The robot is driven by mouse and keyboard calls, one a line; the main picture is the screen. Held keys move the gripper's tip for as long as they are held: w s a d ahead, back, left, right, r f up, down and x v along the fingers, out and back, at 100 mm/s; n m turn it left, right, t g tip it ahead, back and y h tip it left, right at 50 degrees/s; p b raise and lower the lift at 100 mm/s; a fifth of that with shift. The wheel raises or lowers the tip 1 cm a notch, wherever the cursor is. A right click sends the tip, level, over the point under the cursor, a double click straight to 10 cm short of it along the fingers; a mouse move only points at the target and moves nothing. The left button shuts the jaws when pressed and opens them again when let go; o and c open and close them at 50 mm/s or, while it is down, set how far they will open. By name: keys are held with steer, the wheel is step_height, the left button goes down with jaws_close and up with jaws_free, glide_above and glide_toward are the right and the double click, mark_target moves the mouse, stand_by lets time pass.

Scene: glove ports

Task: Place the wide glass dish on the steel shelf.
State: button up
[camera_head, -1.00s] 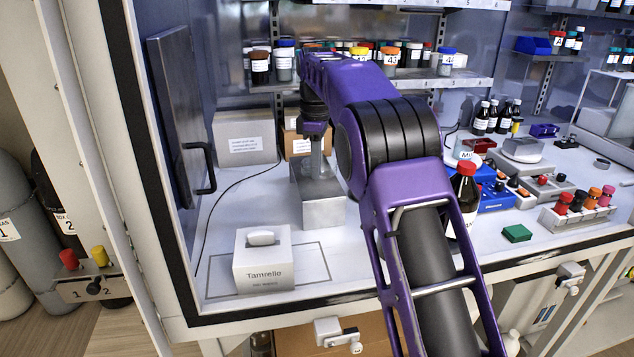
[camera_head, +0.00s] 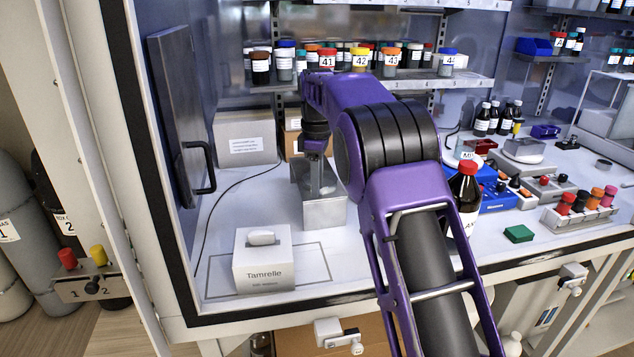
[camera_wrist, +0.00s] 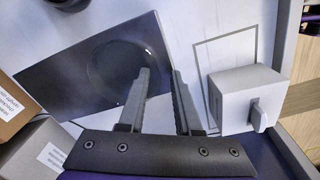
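The steel shelf (camera_head: 326,214) is a grey metal block-like stand on the white cabinet floor; its dark top (camera_wrist: 45,82) fills the left of the wrist view. A faint round outline on that top looks like the clear wide glass dish (camera_wrist: 112,66); its rim is hard to make out. My gripper (camera_head: 318,186) points down over the shelf. In the wrist view, its two fingers (camera_wrist: 161,74) are apart, with the left one over the right side of the round outline. I see nothing clamped between them. Whether they touch the dish cannot be told.
A white Tamrelle tissue box (camera_head: 263,262) stands in front of the shelf, inside a floor outline. Cardboard boxes (camera_head: 246,140) stand behind. A brown bottle with a red cap (camera_head: 466,190) is right of my arm. Jars line the rack (camera_head: 460,83) above.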

step_height(320, 180, up, 12)
steer(key=p, duration=0.1)
steer(key=shift+r, duration=0.15)
stand_by(0.5)
